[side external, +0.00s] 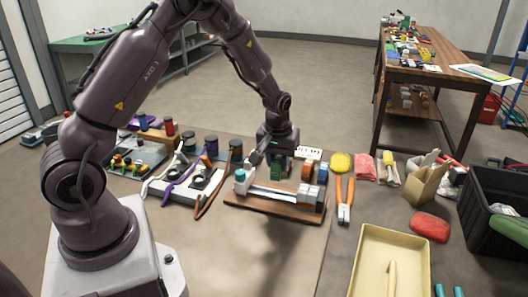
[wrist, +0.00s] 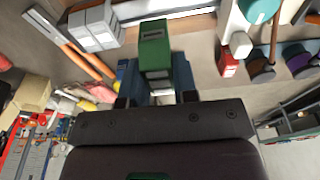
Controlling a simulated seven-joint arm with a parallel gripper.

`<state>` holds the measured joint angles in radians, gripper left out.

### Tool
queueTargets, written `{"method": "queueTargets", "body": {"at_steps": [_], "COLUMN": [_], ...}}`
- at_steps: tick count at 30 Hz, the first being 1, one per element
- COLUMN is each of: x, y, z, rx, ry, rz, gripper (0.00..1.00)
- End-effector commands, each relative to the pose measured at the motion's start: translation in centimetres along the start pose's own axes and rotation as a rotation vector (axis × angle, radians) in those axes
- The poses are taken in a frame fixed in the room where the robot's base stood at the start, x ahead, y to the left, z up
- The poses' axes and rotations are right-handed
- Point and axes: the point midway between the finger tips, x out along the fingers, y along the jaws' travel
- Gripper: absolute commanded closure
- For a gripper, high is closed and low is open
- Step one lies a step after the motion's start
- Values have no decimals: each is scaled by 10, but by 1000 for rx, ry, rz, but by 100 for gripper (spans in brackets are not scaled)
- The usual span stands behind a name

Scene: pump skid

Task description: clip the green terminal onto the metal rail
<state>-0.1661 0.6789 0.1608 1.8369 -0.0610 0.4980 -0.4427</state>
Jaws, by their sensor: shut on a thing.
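My gripper (wrist: 156,88) is shut on the green terminal (wrist: 154,48), which sticks out beyond the fingertips in the wrist view. In the side external view my gripper (side external: 276,151) points down over the far side of a wooden board, and the terminal shows as a small dark green block beneath it. The metal rail (side external: 272,196) lies along that board.
Grey blocks (wrist: 94,27) stand at one end of the rail; a teal-topped white part (side external: 240,183) stands at the other. Orange-handled pliers (side external: 344,205) lie right of the board (side external: 268,208). A cream tray (side external: 362,262) is at front right. Cables and dark cylinders crowd the left.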

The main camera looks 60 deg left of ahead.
Motion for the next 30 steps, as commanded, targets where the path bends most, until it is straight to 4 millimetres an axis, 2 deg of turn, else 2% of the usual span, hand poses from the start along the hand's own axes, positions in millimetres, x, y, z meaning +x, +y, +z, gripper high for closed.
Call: {"method": "queueTargets", "body": {"at_steps": [18,30], "x": [48,54], "y": [-1,-1], "z": [8,8], "rx": [-7,-7], "ry": [-3,-1], "rz": [-1,0], "gripper": [96,96]}}
